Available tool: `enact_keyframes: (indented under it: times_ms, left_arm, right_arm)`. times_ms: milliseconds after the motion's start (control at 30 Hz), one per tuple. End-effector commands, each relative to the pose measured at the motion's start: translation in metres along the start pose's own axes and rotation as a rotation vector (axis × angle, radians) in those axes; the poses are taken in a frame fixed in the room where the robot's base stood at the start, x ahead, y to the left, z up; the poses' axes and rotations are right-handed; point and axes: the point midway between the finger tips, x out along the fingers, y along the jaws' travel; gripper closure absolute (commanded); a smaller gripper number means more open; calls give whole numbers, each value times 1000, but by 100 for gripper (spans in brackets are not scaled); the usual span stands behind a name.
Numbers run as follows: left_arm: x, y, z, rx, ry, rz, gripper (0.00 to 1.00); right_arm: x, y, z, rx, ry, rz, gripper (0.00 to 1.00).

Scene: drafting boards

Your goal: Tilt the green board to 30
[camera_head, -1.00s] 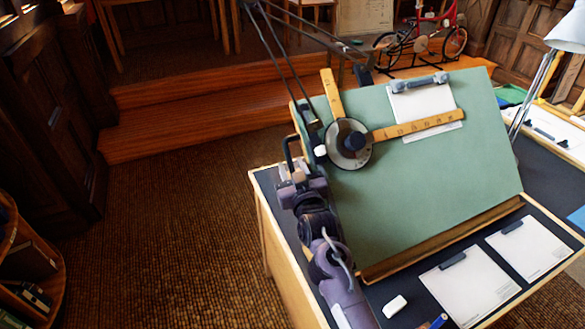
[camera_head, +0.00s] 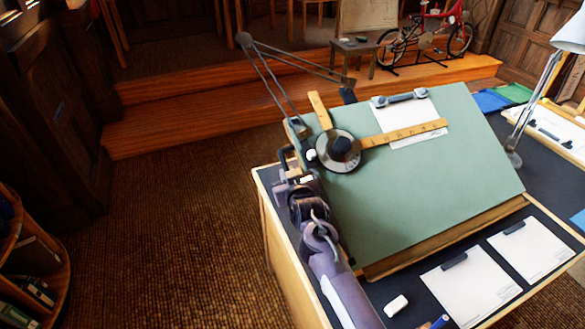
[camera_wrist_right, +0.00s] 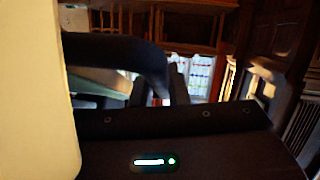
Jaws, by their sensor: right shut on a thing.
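The green board (camera_head: 420,180) stands tilted on the desk, its far edge raised and a wooden ledge along its near edge. A drafting machine with a round head (camera_head: 338,150) and two wooden rulers lies on it. My right gripper (camera_head: 287,172) is at the board's left side, shut on the dark handle (camera_head: 283,156) there. In the right wrist view the handle (camera_wrist_right: 115,50) shows as a dark curved bar; the grip itself is partly hidden. I see no readable tilt scale. My left gripper is not in view.
A white sheet (camera_head: 410,110) is clipped on the board. Two clipped sheets (camera_head: 470,285) and a white eraser (camera_head: 395,306) lie in front. A lamp (camera_head: 530,110) stands at right. The floor left of the desk is clear.

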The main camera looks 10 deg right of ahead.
Motion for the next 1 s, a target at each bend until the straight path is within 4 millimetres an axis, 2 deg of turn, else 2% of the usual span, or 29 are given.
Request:
enact_keyframes:
  times_ms: [300,333,500,800,1000]
  left_arm:
    - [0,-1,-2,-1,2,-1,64]
    - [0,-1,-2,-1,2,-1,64]
    - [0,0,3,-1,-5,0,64]
    - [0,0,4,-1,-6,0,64]
    - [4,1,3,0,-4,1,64]
  right_arm:
    - [1,0,-4,3,4,1,100]
    - [1,0,-4,3,4,2,84]
    - [1,0,-3,3,3,1,64]
    - [-1,0,-1,2,0,1,64]
    - [-21,0,0,2,0,1,64]
